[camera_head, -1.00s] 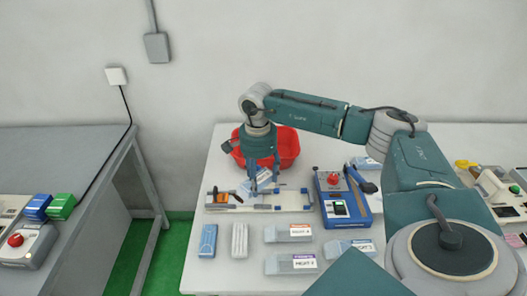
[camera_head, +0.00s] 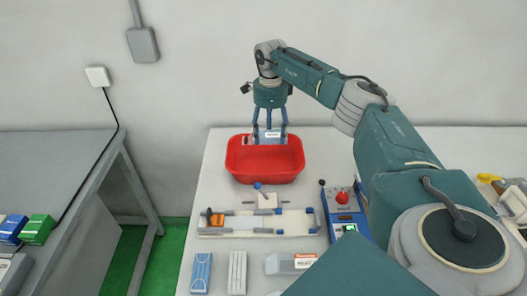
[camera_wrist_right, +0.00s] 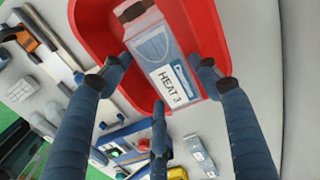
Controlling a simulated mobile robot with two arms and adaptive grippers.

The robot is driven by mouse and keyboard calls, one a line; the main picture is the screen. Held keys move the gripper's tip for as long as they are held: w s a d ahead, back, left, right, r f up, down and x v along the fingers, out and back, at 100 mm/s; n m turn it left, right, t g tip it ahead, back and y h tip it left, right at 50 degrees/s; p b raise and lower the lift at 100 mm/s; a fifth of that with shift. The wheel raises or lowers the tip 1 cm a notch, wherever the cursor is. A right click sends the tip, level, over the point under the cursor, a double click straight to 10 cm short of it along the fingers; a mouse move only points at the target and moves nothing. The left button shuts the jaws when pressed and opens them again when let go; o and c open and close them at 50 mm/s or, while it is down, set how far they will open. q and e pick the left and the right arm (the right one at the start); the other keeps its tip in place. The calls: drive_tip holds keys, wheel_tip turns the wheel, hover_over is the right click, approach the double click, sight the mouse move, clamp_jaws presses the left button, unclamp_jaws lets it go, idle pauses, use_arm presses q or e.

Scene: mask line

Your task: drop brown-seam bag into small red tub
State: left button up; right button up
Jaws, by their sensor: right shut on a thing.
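My right gripper (camera_head: 268,128) hangs over the red tub (camera_head: 262,170) at the back of the table. Its fingers are shut on a clear bag (camera_head: 268,140) with a pale label. In the right wrist view the bag (camera_wrist_right: 152,45) shows a brown seam at its far end and a label reading "HEAT 3". The three fingers of the right gripper (camera_wrist_right: 160,80) are around it. The tub's red wall (camera_wrist_right: 90,22) lies behind and below the bag, and the bag looks clear of it. My left gripper is not in view.
A white sealing fixture (camera_head: 255,224) with blue ends lies in front of the tub. A blue box with a red knob (camera_head: 343,198) stands to its right. Several bags, including a blue-tinted one (camera_head: 201,272), lie along the front. A grey table (camera_head: 50,165) stands apart at left.

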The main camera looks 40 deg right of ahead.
wheel_tip(320, 180, down, 3)
drive_tip(key=shift+r+b, duration=0.1)
drive_tip(key=shift+b, duration=0.8)
drive_tip(key=shift+w+d+f+b, duration=0.15)
drive_tip(key=shift+f+b, duration=0.3)
drive_tip(key=shift+f, duration=0.3)
drive_tip(key=shift+f+b, duration=0.35)
drive_tip(key=o, duration=0.9)
drive_tip(key=shift+o, duration=0.9)
drive_tip(key=shift+r, duration=0.2)
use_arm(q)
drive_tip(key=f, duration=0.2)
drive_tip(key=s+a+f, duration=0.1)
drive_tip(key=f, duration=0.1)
use_arm(e)
wheel_tip(320, 180, up, 12)
drive_tip(key=shift+f, duration=0.2)
